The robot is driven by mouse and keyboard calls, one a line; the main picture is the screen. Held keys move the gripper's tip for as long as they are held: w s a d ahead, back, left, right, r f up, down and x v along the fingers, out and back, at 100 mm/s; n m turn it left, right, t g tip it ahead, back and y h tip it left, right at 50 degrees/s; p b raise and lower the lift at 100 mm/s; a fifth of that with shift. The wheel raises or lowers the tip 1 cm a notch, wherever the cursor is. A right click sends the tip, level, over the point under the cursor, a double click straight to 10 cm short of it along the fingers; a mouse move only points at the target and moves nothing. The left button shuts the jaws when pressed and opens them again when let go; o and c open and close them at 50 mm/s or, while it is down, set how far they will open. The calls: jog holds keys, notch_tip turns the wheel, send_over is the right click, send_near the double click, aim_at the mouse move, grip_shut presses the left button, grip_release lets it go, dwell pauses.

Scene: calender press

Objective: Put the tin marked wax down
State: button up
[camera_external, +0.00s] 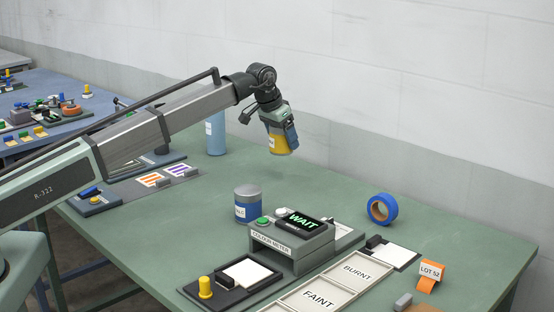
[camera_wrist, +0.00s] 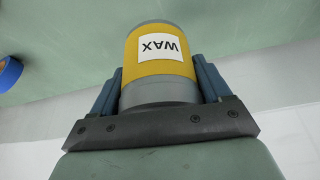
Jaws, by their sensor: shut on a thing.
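The tin marked wax (camera_wrist: 160,75) is yellow with grey ends and a white label. In the wrist view the label reads upside down. My gripper (camera_wrist: 158,90) is shut on the tin, with a blue finger on each side. In the external view my gripper (camera_external: 284,135) holds the yellow tin (camera_external: 278,146) above the green table (camera_external: 330,175), clear of its surface. The label there is too small to read.
Below stand a blue tin (camera_external: 247,206) and the colour meter (camera_external: 290,240) showing WAIT. A light blue bottle (camera_external: 216,134) stands behind. Blue tape (camera_external: 382,208) and trays marked BURNT and FAINT (camera_external: 318,296) lie to the right and front. The table's back middle is clear.

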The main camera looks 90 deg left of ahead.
jog(key=shift+w+d, duration=4.5)
jog(key=shift+w, duration=0.4)
jog(key=shift+m, duration=0.4)
jog(key=shift+f, duration=4.85)
jog(key=shift+f, duration=0.1)
jog(key=o, duration=1.2)
jog(key=shift+c, duration=0.2)
jog(key=v, duration=1.2)
jog(key=shift+s, duration=0.15)
jog(key=shift+a, duration=0.15)
